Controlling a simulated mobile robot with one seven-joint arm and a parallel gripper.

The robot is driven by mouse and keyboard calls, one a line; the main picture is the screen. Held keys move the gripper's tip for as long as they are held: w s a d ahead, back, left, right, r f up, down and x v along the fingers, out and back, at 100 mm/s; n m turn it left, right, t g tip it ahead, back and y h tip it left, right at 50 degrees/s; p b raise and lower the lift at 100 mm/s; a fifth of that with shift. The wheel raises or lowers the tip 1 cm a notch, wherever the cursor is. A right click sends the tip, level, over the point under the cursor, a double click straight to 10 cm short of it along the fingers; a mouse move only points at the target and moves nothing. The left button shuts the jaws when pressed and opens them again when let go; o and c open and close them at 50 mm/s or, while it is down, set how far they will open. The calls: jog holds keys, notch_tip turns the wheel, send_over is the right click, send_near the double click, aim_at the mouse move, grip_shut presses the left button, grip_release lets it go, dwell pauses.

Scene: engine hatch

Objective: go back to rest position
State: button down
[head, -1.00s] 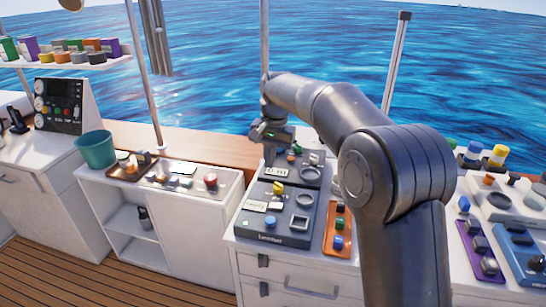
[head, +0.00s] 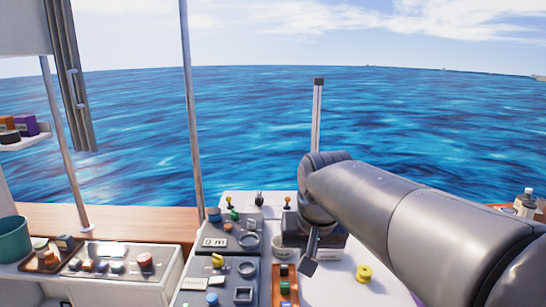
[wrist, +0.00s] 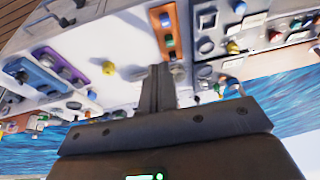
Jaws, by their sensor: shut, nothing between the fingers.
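My gripper (head: 310,264) hangs at the end of my arm over the white console top in the head view, just right of the dark control panels. In the wrist view my gripper (wrist: 158,75) points at the console, with its dark fingers together and nothing between them. An orange strip with coloured buttons (head: 285,287) lies just below and left of it in the head view. The same strip shows near the fingertips in the wrist view (wrist: 166,25). My arm hides part of the console's right side.
Dark panels with knobs and square frames (head: 217,272) stand left of my gripper. A yellow spool-shaped knob (head: 363,273) is to the right. A teal bucket (head: 13,240) and a brown tray (head: 40,262) are at far left. A thin post (head: 317,120) rises behind; open air lies above the console.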

jog(key=s+d+f+t, duration=0.1)
jog(key=s+d+f, duration=0.2)
jog(key=s, duration=0.4)
jog(key=s+d+f, duration=0.3)
jog(key=s+d, duration=0.2)
jog(key=s, duration=0.2)
jog(key=shift+d+f+t+h, duration=0.25)
jog(key=shift+t+h, duration=0.05)
jog(key=shift+t, duration=0.1)
jog(key=c, duration=2.1)
grip_release()
